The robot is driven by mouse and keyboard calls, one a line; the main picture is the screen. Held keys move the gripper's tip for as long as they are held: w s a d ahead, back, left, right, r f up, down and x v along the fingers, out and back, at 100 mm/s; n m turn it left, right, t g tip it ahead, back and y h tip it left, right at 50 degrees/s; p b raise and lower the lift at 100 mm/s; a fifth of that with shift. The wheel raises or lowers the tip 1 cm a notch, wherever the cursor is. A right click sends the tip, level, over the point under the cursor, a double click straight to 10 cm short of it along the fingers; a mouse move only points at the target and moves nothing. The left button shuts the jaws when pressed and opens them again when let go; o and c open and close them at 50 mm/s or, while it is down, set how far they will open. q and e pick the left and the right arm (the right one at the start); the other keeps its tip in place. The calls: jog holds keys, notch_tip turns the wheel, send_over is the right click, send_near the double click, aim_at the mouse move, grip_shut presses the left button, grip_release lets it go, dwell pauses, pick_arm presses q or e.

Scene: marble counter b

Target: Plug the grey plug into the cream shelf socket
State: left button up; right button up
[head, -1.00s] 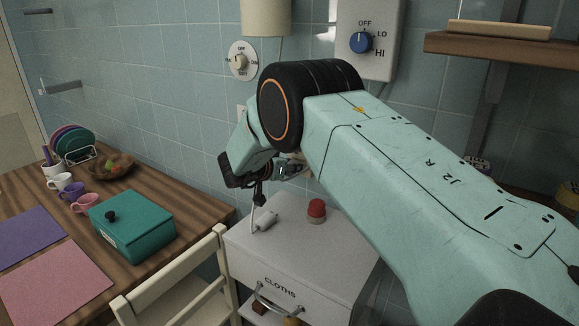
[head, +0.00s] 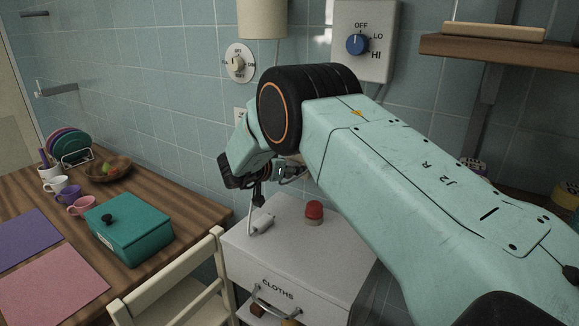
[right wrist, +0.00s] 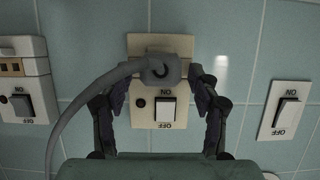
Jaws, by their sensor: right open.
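The grey plug (right wrist: 150,70) is in the right wrist view, against the upper part of the cream shelf socket (right wrist: 145,43). Its body covers the socket's holes, so I cannot tell how deep it sits. Its grey cord loops away to the left. My right gripper (right wrist: 160,82) is open, with one finger on each side of the plug. In the head view my right gripper (head: 284,174) is by the wall above the white cabinet, and my own arm hides the socket. My left gripper is not in view.
Another socket plate (right wrist: 40,92) is left and a white switch (right wrist: 288,107) right of the cream one. A wooden shelf (head: 480,48) is upper right.

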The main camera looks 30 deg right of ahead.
jog(key=v, duration=1.1)
jog(key=shift+a, duration=0.3)
jog(key=shift+s+r, duration=0.15)
jog(key=shift+s, duration=0.05)
jog(key=shift+c, duration=0.2)
